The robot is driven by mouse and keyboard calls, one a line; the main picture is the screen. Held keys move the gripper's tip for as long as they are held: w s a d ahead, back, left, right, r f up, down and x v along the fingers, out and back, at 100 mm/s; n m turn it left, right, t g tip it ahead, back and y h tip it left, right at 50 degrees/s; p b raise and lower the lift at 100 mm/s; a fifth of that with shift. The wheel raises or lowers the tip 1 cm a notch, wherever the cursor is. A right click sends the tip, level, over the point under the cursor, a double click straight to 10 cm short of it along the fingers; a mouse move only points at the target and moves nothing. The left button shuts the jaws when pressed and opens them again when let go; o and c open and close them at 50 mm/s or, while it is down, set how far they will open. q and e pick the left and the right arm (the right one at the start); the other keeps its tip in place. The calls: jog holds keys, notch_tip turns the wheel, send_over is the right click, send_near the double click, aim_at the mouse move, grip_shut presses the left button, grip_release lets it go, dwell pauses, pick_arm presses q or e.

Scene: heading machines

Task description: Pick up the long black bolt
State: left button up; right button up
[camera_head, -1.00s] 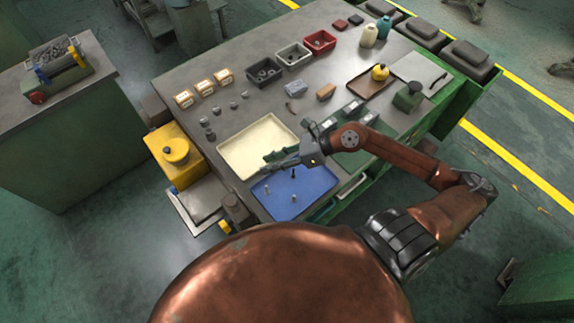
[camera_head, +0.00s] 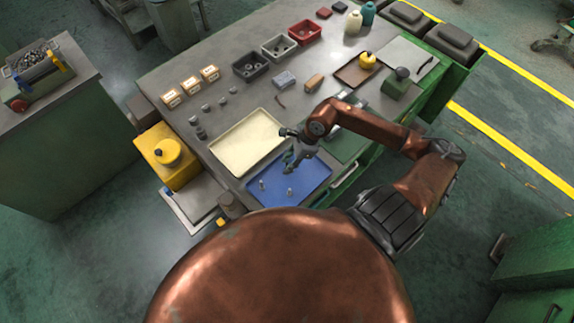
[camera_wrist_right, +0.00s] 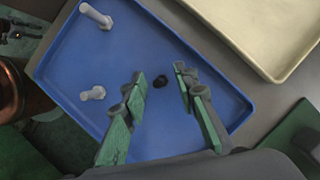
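The long black bolt (camera_wrist_right: 160,81) shows in the right wrist view as a small dark head on the blue tray (camera_wrist_right: 55,70), seen from above. My right gripper (camera_wrist_right: 162,90) is open, with its green-padded fingers on either side of the bolt and apart from it. In the head view my right gripper (camera_head: 290,162) points down over the blue tray (camera_head: 310,180), and it hides the bolt there. My left gripper is not in view.
Two light metal bolts stand or lie in the blue tray, one long (camera_wrist_right: 97,16) and one short (camera_wrist_right: 93,93). A cream tray (camera_head: 247,143) adjoins behind. Black, grey and red bins (camera_head: 304,33) stand farther back. A yellow container (camera_head: 168,155) is at left.

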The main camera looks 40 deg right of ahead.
jog(key=shift+a+f, duration=0.15)
jog(key=shift+f, duration=0.2)
jog(key=shift+c, duration=0.3)
grip_shut()
jog(key=shift+r, duration=0.1)
